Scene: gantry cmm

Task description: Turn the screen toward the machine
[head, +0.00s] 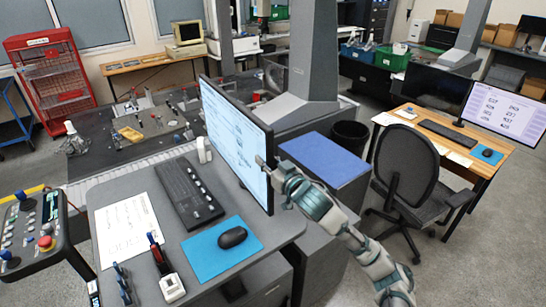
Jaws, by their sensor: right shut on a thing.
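The screen (234,135) is a flat monitor with a lit, pale blue display. It stands upright on the grey desk in the middle of the head view, its display facing the left and front. My right gripper (262,163) is at the screen's right side edge and is shut on it. My right arm comes in from the lower right. The machine (310,55) is a grey gantry column behind the screen, with a dark measuring table (95,160) to the left. The screen's foot is hidden. My left gripper is not in view.
On the desk (150,265) are a keyboard (189,193), a mouse (232,237) on a blue mat (205,257), a paper sheet (125,228) and small tools. A control panel (35,235) stands left. An office chair (405,170) and second desk stand right.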

